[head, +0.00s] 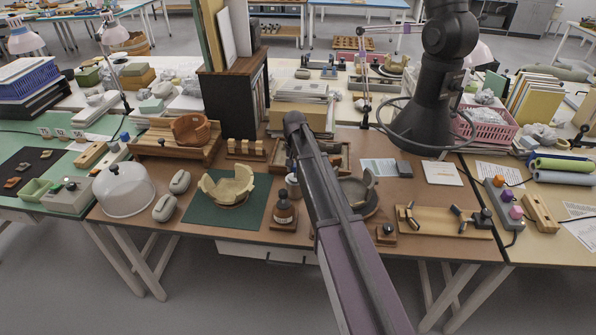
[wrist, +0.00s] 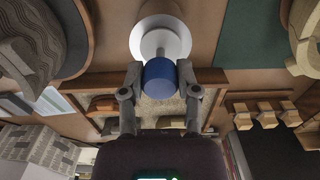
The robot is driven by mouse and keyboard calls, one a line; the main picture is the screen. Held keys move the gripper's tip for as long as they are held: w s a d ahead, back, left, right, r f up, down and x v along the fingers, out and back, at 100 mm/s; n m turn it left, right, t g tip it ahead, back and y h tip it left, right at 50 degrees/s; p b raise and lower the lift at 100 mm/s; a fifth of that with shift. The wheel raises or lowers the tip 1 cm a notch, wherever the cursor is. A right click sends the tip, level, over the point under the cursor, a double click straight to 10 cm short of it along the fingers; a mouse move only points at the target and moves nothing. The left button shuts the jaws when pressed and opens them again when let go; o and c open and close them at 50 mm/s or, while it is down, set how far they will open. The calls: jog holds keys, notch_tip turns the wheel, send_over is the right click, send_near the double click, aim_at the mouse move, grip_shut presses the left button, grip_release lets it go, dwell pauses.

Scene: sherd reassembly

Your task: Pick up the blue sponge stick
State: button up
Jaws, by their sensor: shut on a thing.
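In the wrist view my gripper (wrist: 159,76) is shut on a blue cylinder, the blue sponge stick (wrist: 160,83), with one fingertip on each side. A white round disc (wrist: 175,45) with a paler stub shows just beyond the blue part. I cannot tell whether this white part belongs to the stick or to a stand beneath it, nor whether the stick is clear of the table.
A wooden tray (wrist: 215,76) lies close behind the fingers. A grey bowl (wrist: 35,45) is at left in the wrist view.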

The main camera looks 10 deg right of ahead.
aim_at(292, 181)
jog(key=shift+r, duration=0.2)
notch_tip(292, 181, up, 10)
jog(key=p, duration=1)
jog(key=shift+f, duration=0.2)
dwell(0.3)
jog(key=a+r+n+t+p, duration=0.1)
jog(key=s+a+r+n+t+p, duration=0.1)
jog(key=r+n+t, duration=0.1)
jog(key=shift+s+r+n+p, duration=0.15)
jog(key=shift+r+n+p, duration=0.05)
jog(key=shift+n+p, duration=0.1)
dwell(0.6)
